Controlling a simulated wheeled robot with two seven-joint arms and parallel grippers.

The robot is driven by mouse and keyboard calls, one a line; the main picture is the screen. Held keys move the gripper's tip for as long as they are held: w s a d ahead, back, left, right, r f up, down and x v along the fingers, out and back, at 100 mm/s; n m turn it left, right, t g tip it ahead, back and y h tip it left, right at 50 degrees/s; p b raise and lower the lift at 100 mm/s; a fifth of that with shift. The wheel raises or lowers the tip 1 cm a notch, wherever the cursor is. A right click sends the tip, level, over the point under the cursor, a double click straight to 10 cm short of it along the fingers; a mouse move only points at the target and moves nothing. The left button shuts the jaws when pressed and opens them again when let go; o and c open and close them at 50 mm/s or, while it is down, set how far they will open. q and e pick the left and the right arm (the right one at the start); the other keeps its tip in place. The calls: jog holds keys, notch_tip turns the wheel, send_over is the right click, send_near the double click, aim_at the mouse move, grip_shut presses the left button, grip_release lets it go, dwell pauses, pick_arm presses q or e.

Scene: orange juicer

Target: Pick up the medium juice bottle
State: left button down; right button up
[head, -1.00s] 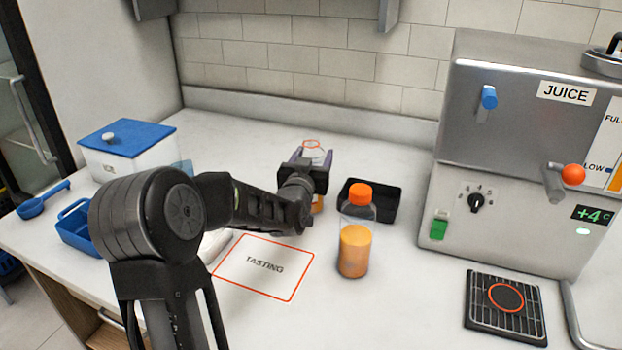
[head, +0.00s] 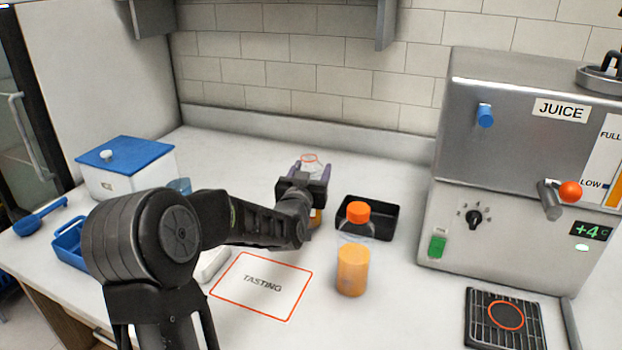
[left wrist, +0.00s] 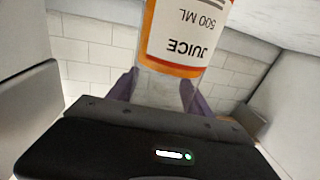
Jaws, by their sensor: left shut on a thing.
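My left gripper (head: 310,168) is shut on a clear juice bottle (head: 310,160) near the middle of the counter. In the left wrist view its purple fingers sit on both sides of the bottle's clear part. This held bottle (left wrist: 182,40) has orange juice and a white label reading "JUICE 500 ML", upside down in that view. In the head view the gripper hides most of it, and I cannot tell whether it touches the counter. My right gripper is not in view.
Another juice bottle (head: 353,268) with an orange cap stands right of the gripper, before a black tray (head: 382,208). A juice machine (head: 515,170) stands at the right. A blue-lidded ice bin (head: 123,178) is at the left. The tasting mat (head: 262,283) is bare.

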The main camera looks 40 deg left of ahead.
pick_arm(q)
notch_tip(320, 180, up, 9)
jog(key=shift+r+p, duration=0.1)
jog(key=shift+p, duration=0.2)
dwell(0.6)
